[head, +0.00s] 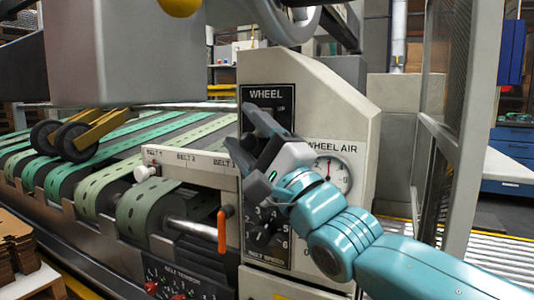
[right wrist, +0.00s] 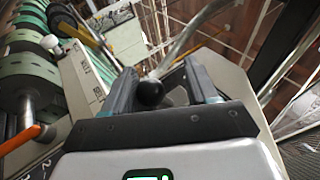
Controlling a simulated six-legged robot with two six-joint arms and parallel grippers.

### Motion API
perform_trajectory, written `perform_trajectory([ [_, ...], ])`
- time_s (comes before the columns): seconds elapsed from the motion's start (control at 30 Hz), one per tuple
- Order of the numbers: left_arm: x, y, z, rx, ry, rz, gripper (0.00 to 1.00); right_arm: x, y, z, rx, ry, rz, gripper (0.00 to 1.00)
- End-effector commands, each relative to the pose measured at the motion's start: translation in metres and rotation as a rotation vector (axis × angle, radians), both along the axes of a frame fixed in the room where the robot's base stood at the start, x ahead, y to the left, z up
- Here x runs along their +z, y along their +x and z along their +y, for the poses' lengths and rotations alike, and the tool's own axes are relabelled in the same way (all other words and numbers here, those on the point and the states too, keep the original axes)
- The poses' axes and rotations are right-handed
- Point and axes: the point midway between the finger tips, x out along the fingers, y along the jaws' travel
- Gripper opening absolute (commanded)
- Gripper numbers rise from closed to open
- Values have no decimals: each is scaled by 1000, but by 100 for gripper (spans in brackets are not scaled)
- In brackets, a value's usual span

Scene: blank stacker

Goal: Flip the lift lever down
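The lever's black ball knob (right wrist: 150,93) shows in the right wrist view, between the two fingers of my right gripper (right wrist: 162,78). A gap shows between the knob and the right-hand finger, so the gripper is open around it. In the head view my right gripper (head: 244,128) is in front of the black WHEEL panel (head: 267,94), whose UP label stays visible. The gripper hides the lever and the lower part of that panel there. My left gripper is in neither view.
A WHEEL AIR gauge (head: 329,174) is right of the gripper and a belt speed dial (head: 264,232) is below it. An orange handle (head: 222,231) hangs at the lower left. Green perforated belts (head: 150,203) run along the left. A mesh guard post (head: 461,150) stands at right.

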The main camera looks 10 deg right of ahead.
Motion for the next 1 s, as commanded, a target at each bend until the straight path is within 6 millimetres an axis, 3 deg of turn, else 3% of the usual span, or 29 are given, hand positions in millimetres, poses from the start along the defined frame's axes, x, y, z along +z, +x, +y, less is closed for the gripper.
perform_trajectory([
  [0.17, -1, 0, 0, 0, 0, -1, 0, -13, -20, -15, -2, 2, -4, 56],
  [0.6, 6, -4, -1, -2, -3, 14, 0, -69, -92, -67, -5, 1, -1, 56],
  [0.8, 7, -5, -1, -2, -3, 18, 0, -82, -107, -78, -3, 1, 0, 56],
  [1.0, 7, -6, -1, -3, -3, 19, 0, -85, -110, -79, -2, 1, -2, 56],
])
